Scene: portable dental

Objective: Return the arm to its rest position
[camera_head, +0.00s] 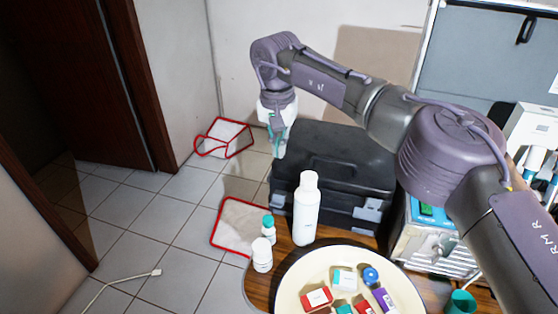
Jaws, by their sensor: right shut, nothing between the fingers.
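My right arm comes in from the right and reaches across the picture in an arch. Its purple and grey links pass over the black case. My right gripper (280,152) hangs pointing down at the arm's far end, beside the left rear corner of the black case (335,165). It is shut and holds nothing. My left arm and gripper are not in view.
A white bottle (306,210) and two small bottles (262,254) stand on the wooden table, beside a cream round tray (290,282) with several small boxes. Red-edged white items (224,137) lie on the tiled floor. A metal box (425,240) stands at right.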

